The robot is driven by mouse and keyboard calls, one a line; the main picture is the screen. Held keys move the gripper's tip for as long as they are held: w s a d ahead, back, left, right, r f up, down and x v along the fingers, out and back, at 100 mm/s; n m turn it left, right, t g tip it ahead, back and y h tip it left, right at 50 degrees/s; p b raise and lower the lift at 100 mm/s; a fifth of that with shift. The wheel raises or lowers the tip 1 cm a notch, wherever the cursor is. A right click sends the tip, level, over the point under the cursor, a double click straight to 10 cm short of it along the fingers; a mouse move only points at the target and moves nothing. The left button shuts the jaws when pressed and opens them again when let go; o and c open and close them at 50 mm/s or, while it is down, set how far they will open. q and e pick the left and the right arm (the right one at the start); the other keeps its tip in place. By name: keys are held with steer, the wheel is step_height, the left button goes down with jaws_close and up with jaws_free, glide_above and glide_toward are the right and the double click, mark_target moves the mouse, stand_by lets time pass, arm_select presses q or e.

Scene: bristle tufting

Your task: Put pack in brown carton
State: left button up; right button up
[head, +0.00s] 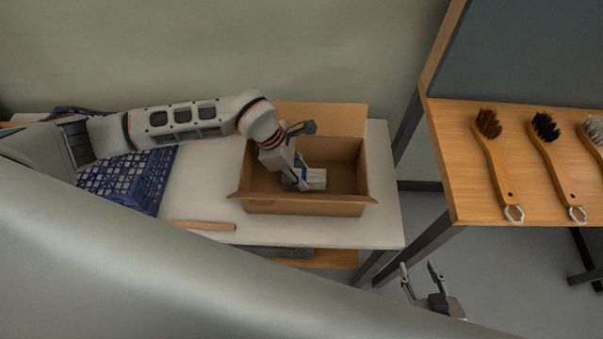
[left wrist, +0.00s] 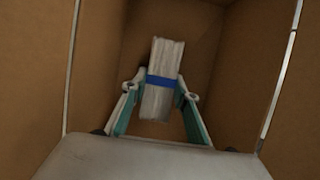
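The brown carton (head: 305,206) stands open on the white table with its flaps folded out. My left gripper (head: 303,181) reaches down inside it. The pack (head: 316,179) is a pale bundle with a blue band, low in the carton. In the left wrist view, the pack (left wrist: 160,100) lies between the teal-lined fingers of my left gripper (left wrist: 162,84), which appear to touch both sides at the band. Whether the pack rests on the carton floor cannot be told. My right gripper (head: 422,278) is open and empty, low and right of the table.
A blue crate (head: 125,180) stands on the table's left, partly behind my left arm. A wooden strip (head: 203,226) lies at the table's front edge. Several wooden brushes (head: 500,165) lie on a wooden bench at right. A floor gap separates table and bench.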

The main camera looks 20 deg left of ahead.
arm_select(q)
steer(key=o, duration=0.3)
steer(key=shift+o, duration=0.2)
arm_select(e)
steer(key=shift+s, duration=0.1)
steer(key=shift+s, duration=0.1)
arm_select(q)
steer(key=p+v, duration=0.1)
steer(key=v, duration=1)
steer(key=shift+d, duration=0.1)
steer(key=shift+s+a+r, duration=0.1)
steer(key=shift+a+r, duration=0.15)
steer(key=shift+r, duration=0.35)
arm_select(e)
steer(key=shift+a+r, duration=0.2)
steer(key=shift+r, duration=0.05)
steer(key=shift+r, duration=0.3)
